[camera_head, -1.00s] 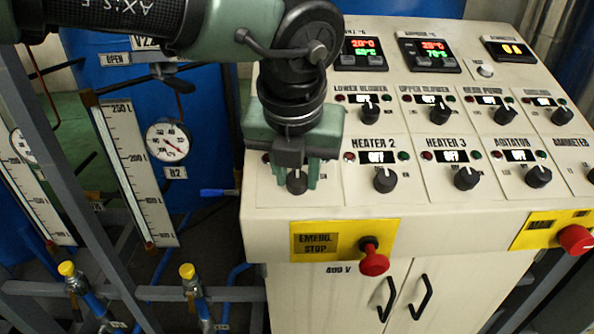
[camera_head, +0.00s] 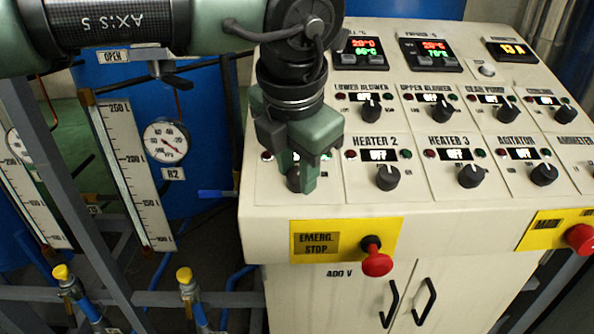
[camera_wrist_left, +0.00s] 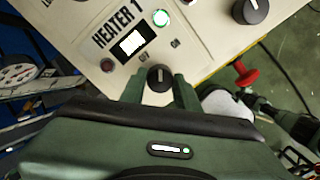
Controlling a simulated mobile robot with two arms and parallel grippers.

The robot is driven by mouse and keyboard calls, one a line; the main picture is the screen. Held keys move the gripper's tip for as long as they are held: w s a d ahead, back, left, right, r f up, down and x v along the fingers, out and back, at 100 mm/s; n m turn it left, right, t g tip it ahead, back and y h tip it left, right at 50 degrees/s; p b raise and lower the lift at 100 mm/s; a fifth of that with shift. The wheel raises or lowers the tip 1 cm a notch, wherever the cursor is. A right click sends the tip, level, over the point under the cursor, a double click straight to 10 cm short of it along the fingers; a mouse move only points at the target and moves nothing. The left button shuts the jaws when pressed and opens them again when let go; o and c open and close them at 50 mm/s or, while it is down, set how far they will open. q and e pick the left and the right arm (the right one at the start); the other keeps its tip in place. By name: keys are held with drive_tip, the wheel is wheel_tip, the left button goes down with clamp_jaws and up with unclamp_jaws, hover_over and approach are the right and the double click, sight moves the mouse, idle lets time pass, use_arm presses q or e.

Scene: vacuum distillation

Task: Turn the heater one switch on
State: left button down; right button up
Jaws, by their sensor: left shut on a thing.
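The HEATER 1 switch is a small dark knob (camera_wrist_left: 160,78) below its label, with OFF and ON marked beside it. My left gripper (camera_wrist_left: 160,88) is shut on this knob, one finger on each side. In the head view the left gripper (camera_head: 303,178) comes down over the front-left of the panel, with part of the knob (camera_head: 293,179) showing between its fingers. It hides the HEATER 1 label there. In the wrist view the green lamp (camera_wrist_left: 161,18) is brightly lit, the red lamp (camera_wrist_left: 107,65) is dark, and the display (camera_wrist_left: 132,43) glows white.
The HEATER 2 knob (camera_head: 387,177) is close to the right of the gripper. The red emergency stop button (camera_head: 376,262) protrudes from the front face below. Gauges and blue-handled valves stand left of the cabinet (camera_head: 330,232).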

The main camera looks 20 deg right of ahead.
use_arm(q)
drive_tip(key=shift+m, duration=2.2)
drive_tip(key=c, duration=1)
unclamp_jaws()
drive_tip(key=shift+c, duration=0.2)
drive_tip(key=d+v, duration=0.1)
drive_tip(key=v, duration=0.6)
drive_tip(key=shift+a+r, duration=0.4)
drive_tip(key=shift+a, duration=0.05)
drive_tip(key=shift+s, duration=0.1)
